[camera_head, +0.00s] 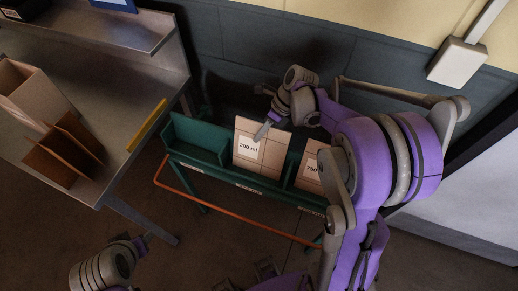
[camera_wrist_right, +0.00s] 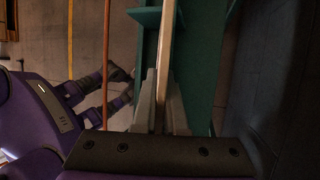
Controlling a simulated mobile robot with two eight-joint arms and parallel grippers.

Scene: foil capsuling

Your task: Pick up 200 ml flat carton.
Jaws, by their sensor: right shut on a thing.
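The 200 ml flat carton (camera_head: 246,157) is a pale, thin panel with a white "200 ml" label. It stands upright in the middle part of the green rack; its lower edge is hidden behind the front wall. My right gripper (camera_head: 264,131) is at its upper edge, shut on it. In the right wrist view the carton (camera_wrist_right: 168,40) shows edge-on as a thin strip between the two fingers (camera_wrist_right: 161,100). My left gripper (camera_head: 146,238) is low at the left, away from the rack, and its jaw opening does not show clearly.
The green rack (camera_head: 197,153) has an empty left bin and a "750" carton (camera_head: 308,168) at right. An orange rail (camera_head: 230,223) runs along its front. A metal table (camera_head: 120,110) at left holds brown cardboard pieces (camera_head: 58,150). A wall stands close behind.

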